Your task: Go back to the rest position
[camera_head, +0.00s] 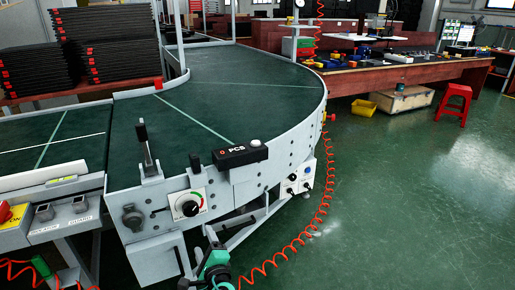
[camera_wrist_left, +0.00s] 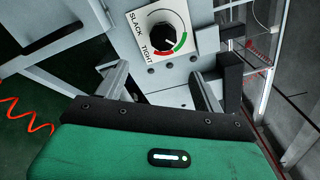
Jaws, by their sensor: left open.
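My left gripper (camera_head: 214,262) is low in the head view, in front of the curved conveyor's side panel and below its dial. In the left wrist view my left gripper (camera_wrist_left: 158,78) has its two grey fingers spread apart with nothing between them. The round SLACK/TIGHT dial (camera_wrist_left: 166,36) is on the panel beyond the fingers. The same dial (camera_head: 188,205) shows in the head view. My right gripper is not in view.
The green conveyor belt (camera_head: 235,85) is bare. A black lever (camera_head: 145,142) and a black PCS box (camera_head: 240,154) stand on its near edge. A coiled red hose (camera_head: 322,195) hangs at the right. Open green floor lies right, with a red stool (camera_head: 455,101) farther back.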

